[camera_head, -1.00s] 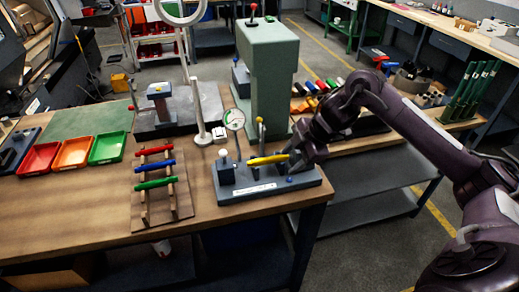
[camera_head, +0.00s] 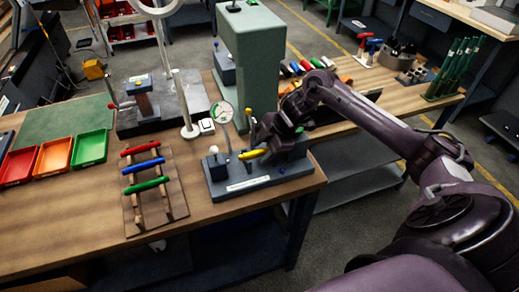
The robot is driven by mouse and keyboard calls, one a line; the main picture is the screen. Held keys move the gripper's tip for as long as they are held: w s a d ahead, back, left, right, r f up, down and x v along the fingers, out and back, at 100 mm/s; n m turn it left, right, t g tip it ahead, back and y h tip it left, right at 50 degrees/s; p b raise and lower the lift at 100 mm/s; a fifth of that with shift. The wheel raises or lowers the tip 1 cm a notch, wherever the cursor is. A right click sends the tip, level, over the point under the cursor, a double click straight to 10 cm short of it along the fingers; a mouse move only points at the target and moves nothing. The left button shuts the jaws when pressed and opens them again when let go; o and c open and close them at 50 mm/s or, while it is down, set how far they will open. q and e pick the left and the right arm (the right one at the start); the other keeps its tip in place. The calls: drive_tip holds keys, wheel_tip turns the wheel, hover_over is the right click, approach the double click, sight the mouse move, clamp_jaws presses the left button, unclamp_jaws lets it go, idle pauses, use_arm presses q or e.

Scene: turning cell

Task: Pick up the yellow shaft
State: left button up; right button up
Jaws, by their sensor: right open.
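The yellow shaft (camera_head: 252,154) lies on a grey measuring fixture (camera_head: 222,187) with a dial gauge (camera_head: 223,112) near the bench's front right corner. Its right part is hidden behind my right gripper (camera_head: 268,148). The right gripper is open and comes down from the right over the shaft. I cannot tell whether its fingers touch the shaft. My left gripper is not in view.
A wooden rack (camera_head: 153,206) with red, blue and green shafts stands left of the fixture. Red, orange and green trays (camera_head: 90,148) sit farther left. A green press column (camera_head: 250,70) stands behind the fixture. Bare bench lies in front of the rack.

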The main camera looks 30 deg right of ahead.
clamp_jaws()
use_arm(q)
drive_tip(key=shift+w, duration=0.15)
use_arm(e)
drive_tip(key=shift+r, duration=0.2)
